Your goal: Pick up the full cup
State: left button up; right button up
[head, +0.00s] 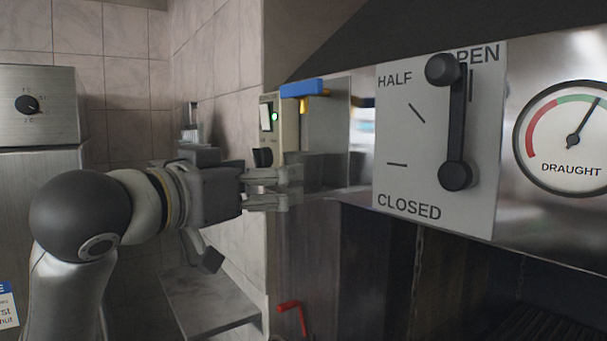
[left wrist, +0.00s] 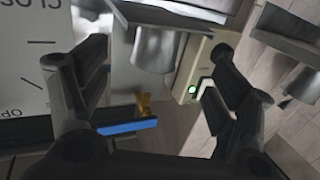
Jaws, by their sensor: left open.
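A grey metal cup (left wrist: 155,48) shows in the left wrist view, upside down in that picture, against a flat metal plate. It lies between the lines of my left gripper's two fingers and farther off, with no contact visible. What is inside it is hidden. My left gripper (head: 290,188) is open in front of the dispenser in the head view; its spread fingers also show in the left wrist view (left wrist: 160,75). My right gripper is not in view.
The dispenser has a blue lever (head: 302,88) and a lit green lamp (head: 275,117). A draught lever panel (head: 432,130) and a gauge (head: 565,138) are to the right. A second metal cylinder (left wrist: 303,82) shows in the left wrist view. A metal shelf (head: 210,302) is below.

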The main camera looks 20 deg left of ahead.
aim_at(292, 163)
pick_arm(q)
jog(key=w+p, duration=0.1)
jog(key=w+d+r, duration=0.1)
jog(key=w, duration=0.1)
jog(key=w+p, duration=0.1)
jog(key=w, duration=0.1)
jog(key=shift+w+d+r+p, duration=0.15)
jog(key=shift+d+r+p, duration=0.1)
jog(key=shift+p, duration=0.1)
jog(key=shift+w+d+r+p, duration=0.1)
jog(key=shift+w+p, duration=0.1)
jog(key=shift+p, duration=0.1)
jog(key=p+x, duration=0.3)
jog(key=x, duration=0.1)
jog(key=shift+w+d, duration=0.15)
jog(key=shift+w, duration=0.1)
jog(key=shift+s, duration=0.1)
jog(key=shift+c, duration=0.5)
